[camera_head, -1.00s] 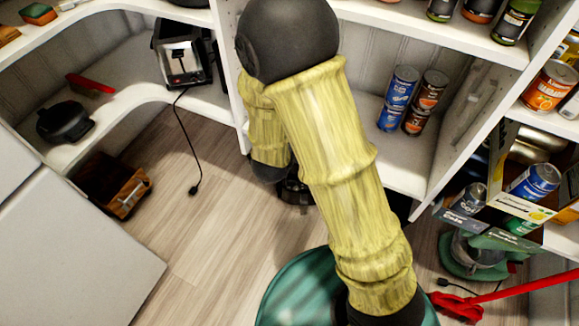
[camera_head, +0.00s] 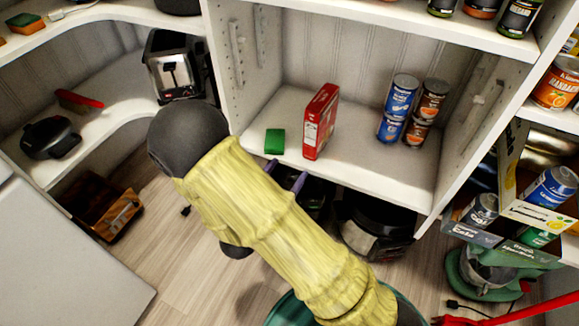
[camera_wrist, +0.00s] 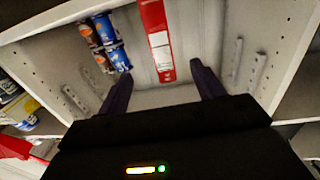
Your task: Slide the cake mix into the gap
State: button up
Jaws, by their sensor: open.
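A red box (camera_head: 321,122), which looks like the cake mix, stands upright on the middle shelf, with a narrow side toward the front. In the wrist view it also shows as a red box (camera_wrist: 157,40) ahead of my fingers. My gripper (camera_head: 286,177) is at the shelf's front edge, below and left of the box, mostly behind my arm. In the wrist view my gripper (camera_wrist: 163,88) has its two dark fingers wide apart with nothing between them. A clear stretch of shelf lies between the box and the stacked cans (camera_head: 397,108) on its right.
A small green block (camera_head: 274,141) lies left of the box. More stacked cans (camera_head: 427,112) stand at the right. The shelf's side walls and the board above bound the space. A toaster (camera_head: 178,65) stands on the left shelf. Dark appliances (camera_head: 377,230) sit below.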

aim_at(310, 140)
jog(key=b+x, duration=0.5)
jog(key=x, duration=1.1)
jog(key=shift+d+f+b, duration=0.1)
jog(key=shift+d+b, duration=0.1)
jog(key=shift+b, duration=0.1)
jog(key=shift+w+d, duration=0.3)
jog(key=shift+w, duration=0.25)
jog(key=c, duration=1.5)
jog(key=shift+o, duration=0.2)
jog(key=shift+d, duration=0.1)
